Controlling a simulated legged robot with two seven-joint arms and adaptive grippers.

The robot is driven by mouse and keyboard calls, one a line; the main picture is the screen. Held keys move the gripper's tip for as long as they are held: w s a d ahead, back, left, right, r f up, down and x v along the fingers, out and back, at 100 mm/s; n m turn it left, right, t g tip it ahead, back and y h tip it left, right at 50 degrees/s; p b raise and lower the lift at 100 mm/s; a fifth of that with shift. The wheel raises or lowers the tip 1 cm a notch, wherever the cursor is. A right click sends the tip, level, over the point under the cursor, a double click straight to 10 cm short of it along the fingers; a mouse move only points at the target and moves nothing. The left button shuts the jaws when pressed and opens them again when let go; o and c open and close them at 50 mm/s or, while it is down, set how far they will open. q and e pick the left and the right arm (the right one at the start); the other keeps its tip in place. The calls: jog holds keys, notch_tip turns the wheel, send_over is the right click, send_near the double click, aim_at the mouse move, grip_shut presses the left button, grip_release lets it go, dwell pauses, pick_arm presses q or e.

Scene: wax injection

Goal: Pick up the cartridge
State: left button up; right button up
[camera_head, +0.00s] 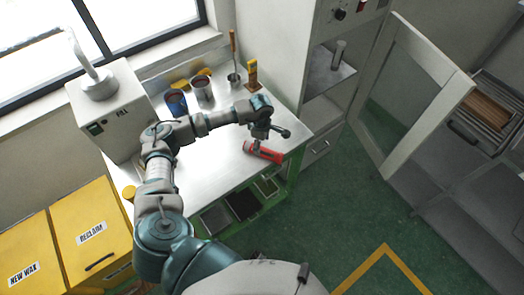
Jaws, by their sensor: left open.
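The cartridge appears to be the red cylinder (266,153) with a pale end, lying on its side near the front right edge of the metal worktable (215,165). My left arm reaches in over the table from the lower left. My left gripper (256,143) is open and points down just above the left part of the red cylinder. Whether the fingers touch it is too small to tell. My right gripper is not in view.
Cups (203,92), a brush-like tool and a yellow item (252,74) stand at the table's back. A white FILL machine (112,108) stands left, beside yellow bins (92,232). A cabinet with an open glass door (408,95) is at right. Green floor ahead is clear.

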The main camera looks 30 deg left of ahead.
aim_at(262, 148)
pick_arm(q)
jog(key=f, duration=0.2)
jog(key=f+p, duration=0.1)
jog(key=f, duration=0.2)
jog(key=shift+w+d+f, duration=0.15)
jog(key=shift+w+f, duration=0.05)
jog(key=shift+f, duration=0.1)
grip_shut()
